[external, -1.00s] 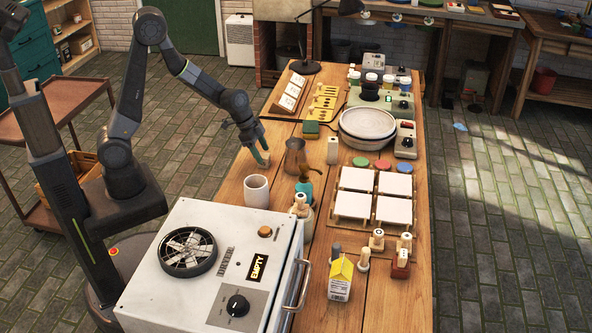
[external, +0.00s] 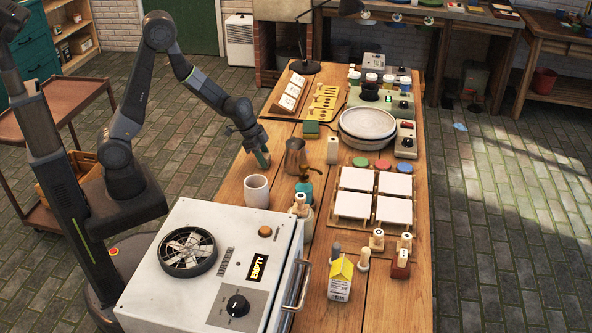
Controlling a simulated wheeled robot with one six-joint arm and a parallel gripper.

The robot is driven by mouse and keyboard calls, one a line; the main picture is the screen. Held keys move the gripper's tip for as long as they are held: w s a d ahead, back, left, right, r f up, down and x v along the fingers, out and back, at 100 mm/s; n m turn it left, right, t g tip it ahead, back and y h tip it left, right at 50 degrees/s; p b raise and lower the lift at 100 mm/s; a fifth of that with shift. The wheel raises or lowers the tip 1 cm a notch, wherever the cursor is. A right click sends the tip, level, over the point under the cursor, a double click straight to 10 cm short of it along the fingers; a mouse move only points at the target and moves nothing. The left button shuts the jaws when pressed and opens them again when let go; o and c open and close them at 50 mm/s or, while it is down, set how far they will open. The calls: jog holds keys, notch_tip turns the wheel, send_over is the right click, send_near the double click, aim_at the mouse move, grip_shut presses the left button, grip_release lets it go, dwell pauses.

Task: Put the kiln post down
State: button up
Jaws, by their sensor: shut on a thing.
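My gripper (external: 261,157) is at the left edge of the wooden table (external: 230,183), low over the top, with its fingers pointing down. It is shut on a small pale piece, which I take to be the kiln post; the fingers hide most of it. I cannot tell whether its lower end touches the table. A separate upright cream block (external: 333,150) stands to the right, past the metal pitcher.
A metal pitcher (external: 295,157) stands close to the right of my gripper, and a white cup (external: 256,191) stands just in front. White tiles (external: 361,180) lie to the right.

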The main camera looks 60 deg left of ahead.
notch_tip(320, 180, up, 11)
jog(key=shift+f+p, duration=0.15)
jog(key=shift+p, duration=0.55)
notch_tip(320, 180, up, 6)
jog(key=f, duration=0.1)
send_over(264, 155)
jog(key=w+d+r+m+p, duration=0.1)
jog(key=w+d, duration=0.2)
jog(key=d, duration=0.7)
jog(key=w+d+m+g+p, duration=0.1)
jog(key=w+d, duration=0.1)
jog(key=d, duration=0.7)
jog(key=w+d+r+m+p, duration=0.1)
jog(key=w+d+p, duration=0.15)
jog(key=d, duration=0.75)
jog(key=s+d+f+m+p, duration=0.1)
jog(key=s+d, duration=0.2)
jog(key=d, duration=0.6)
jog(key=s+d+f+m, duration=0.1)
jog(key=s+d, duration=0.2)
jog(key=d, duration=0.5)
jog(key=shift+n+g+h, duration=0.3)
jog(key=shift+h, duration=0.1)
jog(key=f, duration=1)
jog(key=shift+w+d+f+p, duration=0.1)
jog(key=shift+d+f+p, duration=0.1)
jog(key=shift+f+p, duration=0.15)
jog(key=shift+f, duration=2.15)
